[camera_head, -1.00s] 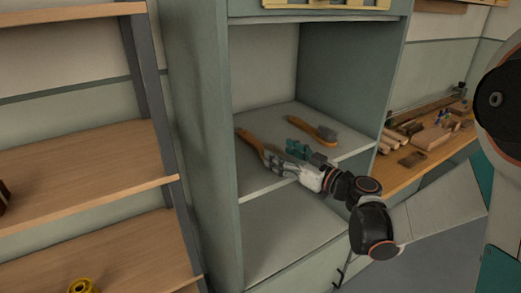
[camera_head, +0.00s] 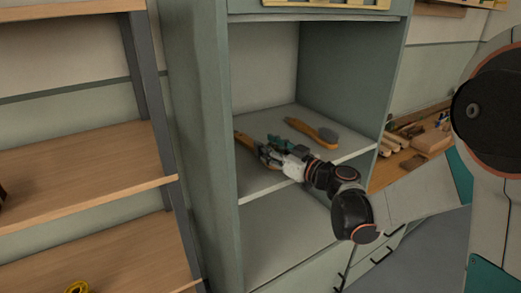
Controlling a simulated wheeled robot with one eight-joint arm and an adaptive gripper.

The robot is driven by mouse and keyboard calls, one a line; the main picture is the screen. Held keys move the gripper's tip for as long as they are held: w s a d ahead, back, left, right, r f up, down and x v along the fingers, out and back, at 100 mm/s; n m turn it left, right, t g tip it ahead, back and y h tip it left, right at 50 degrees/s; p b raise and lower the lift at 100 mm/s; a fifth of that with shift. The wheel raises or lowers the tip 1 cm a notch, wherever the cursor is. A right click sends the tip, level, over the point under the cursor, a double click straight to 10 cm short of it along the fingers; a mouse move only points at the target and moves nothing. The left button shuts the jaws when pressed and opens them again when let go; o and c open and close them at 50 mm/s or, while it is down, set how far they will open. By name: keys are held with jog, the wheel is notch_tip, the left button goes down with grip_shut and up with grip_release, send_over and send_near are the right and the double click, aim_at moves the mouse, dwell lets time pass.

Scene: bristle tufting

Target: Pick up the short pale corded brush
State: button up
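Two brushes with orange-brown wooden handles lie on the shelf board of the grey-green cabinet. The right brush (camera_head: 313,132) lies clear and its grey head points right, toward the cabinet's side wall. The left brush (camera_head: 245,140) shows only part of its handle; its head end is hidden behind my gripper. I cannot tell from this view which one is the short pale corded brush. My gripper (camera_head: 268,151), with dark and teal fingers, is over the front of the shelf at the left brush. Whether it is open, or touches that brush, is too small to tell.
The cabinet's shelf board (camera_head: 257,186) has a front edge under my wrist, and side walls bound it. An open wooden rack (camera_head: 80,170) stands at the left. A workbench with wooden pieces (camera_head: 430,141) is at the right. An open compartment lies below the shelf.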

jog(key=shift+r, duration=0.1)
jog(key=shift+c, duration=0.4)
jog(key=shift+d+r+p, duration=0.2)
jog(key=shift+r+p, duration=0.2)
jog(key=shift+p, duration=0.05)
notch_tip(320, 180, up, 6)
jog(key=p, duration=0.2)
jog(key=shift+r+p, duration=0.2)
jog(key=shift+p, duration=0.15)
jog(key=d+p, duration=0.2)
jog(key=d, duration=1.7)
jog(key=shift+d+f+p, duration=0.2)
jog(key=shift+d+p, duration=0.1)
jog(key=shift+p, duration=0.1)
